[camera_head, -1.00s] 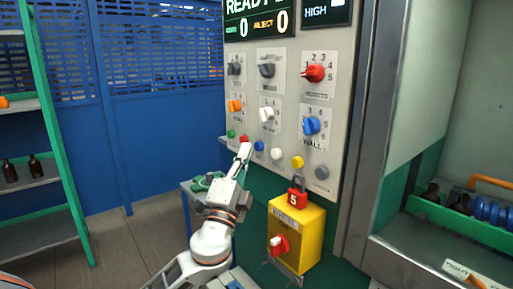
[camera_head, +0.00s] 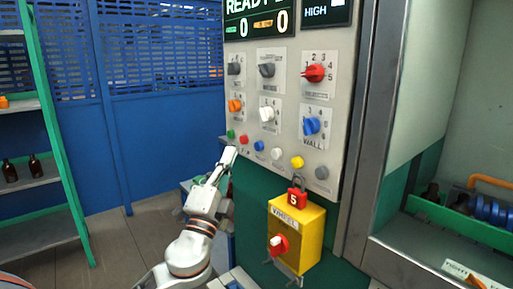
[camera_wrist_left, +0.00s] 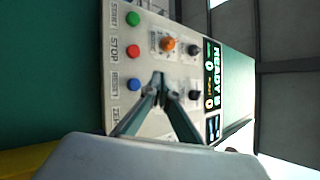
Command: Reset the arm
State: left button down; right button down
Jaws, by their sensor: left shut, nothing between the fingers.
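My left gripper (camera_head: 229,153) is shut and empty, in front of the lower left edge of the control panel (camera_head: 290,135). Its tip is just below the green button (camera_head: 230,134) and the red button (camera_head: 244,139) in the head view. In the left wrist view the shut fingertips (camera_wrist_left: 159,80) point at the panel, near the blue button (camera_wrist_left: 134,85) and the orange knob (camera_wrist_left: 168,44). The wrist view also shows the green button (camera_wrist_left: 132,18) and the red button (camera_wrist_left: 133,51). Whether the fingers touch the panel cannot be told. My right gripper is not in view.
A yellow box (camera_head: 297,233) with a red knob (camera_head: 278,245) and red padlock (camera_head: 297,198) juts out below the panel. A green shelf rack (camera_head: 56,140) with amber bottles (camera_head: 35,166) stands at the left. A metal post (camera_head: 366,120) borders the panel's right side.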

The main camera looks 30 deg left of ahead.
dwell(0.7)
pick_arm(q)
jog(key=s+d+f+n+g+h, duration=0.1)
jog(key=d+f+g, duration=0.1)
jog(key=f, duration=0.9)
jog(key=s+d+f+n+g+h, duration=0.1)
jog(key=d+f+g+h, duration=0.15)
jog(key=f, duration=0.85)
jog(key=s+d+f+n+g+h, duration=0.1)
jog(key=d+f+n+g, duration=0.15)
jog(key=f, duration=0.85)
jog(key=s+d+f+n+g+h, duration=0.1)
jog(key=s+d+f, duration=0.4)
jog(key=s+f, duration=0.5)
jog(key=s+d+f+n+g+h, duration=0.2)
jog(key=s+d+f+n+g, duration=0.2)
jog(key=s+f, duration=0.6)
notch_tip(320, 180, down, 2)
jog(key=shift+d+f+g, duration=0.25)
jog(key=shift+d+g, duration=0.35)
jog(key=shift+d, duration=0.15)
jog(key=shift+s, duration=0.1)
